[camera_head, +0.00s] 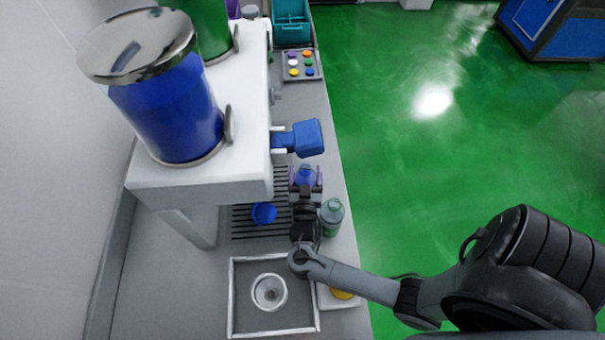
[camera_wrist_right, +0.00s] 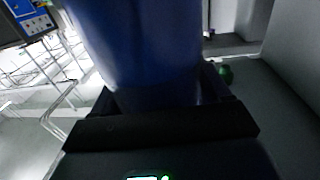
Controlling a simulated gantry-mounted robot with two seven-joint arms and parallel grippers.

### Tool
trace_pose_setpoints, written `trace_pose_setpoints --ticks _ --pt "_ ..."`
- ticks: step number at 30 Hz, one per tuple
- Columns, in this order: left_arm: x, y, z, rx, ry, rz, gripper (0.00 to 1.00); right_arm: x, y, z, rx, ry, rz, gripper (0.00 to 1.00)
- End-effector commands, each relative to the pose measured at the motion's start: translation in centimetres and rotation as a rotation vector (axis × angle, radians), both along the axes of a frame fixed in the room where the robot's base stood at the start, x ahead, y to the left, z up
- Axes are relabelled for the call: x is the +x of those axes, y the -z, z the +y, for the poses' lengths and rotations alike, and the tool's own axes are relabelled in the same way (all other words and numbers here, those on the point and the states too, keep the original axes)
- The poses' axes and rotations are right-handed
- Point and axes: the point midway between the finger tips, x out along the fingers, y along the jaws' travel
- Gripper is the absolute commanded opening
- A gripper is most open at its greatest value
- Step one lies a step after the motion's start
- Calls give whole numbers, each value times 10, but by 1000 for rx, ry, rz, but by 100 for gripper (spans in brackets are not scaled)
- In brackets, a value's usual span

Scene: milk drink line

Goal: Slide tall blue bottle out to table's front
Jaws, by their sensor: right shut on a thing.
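The tall blue bottle (camera_head: 306,174) stands near the table's front edge, right of the slatted drain grate (camera_head: 258,228) and below the blue tap handle (camera_head: 307,138) in the picture. My right gripper (camera_head: 305,188) is shut on this bottle, reaching it from the lower side of the picture and hiding part of it. In the right wrist view the blue bottle (camera_wrist_right: 140,50) fills the space between the fingers (camera_wrist_right: 165,100). Its top and base are outside that view. My left gripper is not in view.
A greenish bottle (camera_head: 332,218) stands close to my right gripper at the table's front edge. A small blue cup (camera_head: 264,213) is on the grate. The white dispenser shelf (camera_head: 240,150) overhangs the back. A sink (camera_head: 240,320) lies nearer. A button panel (camera_head: 302,66) sits farther along.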

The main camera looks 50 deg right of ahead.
Motion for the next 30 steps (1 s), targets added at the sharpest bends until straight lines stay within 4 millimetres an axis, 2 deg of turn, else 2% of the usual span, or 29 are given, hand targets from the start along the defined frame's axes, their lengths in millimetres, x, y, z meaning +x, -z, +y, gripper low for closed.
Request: trace_pose_setpoints --ticks 30 --pt "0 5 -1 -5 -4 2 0 14 -1 27 1 0 -3 22"
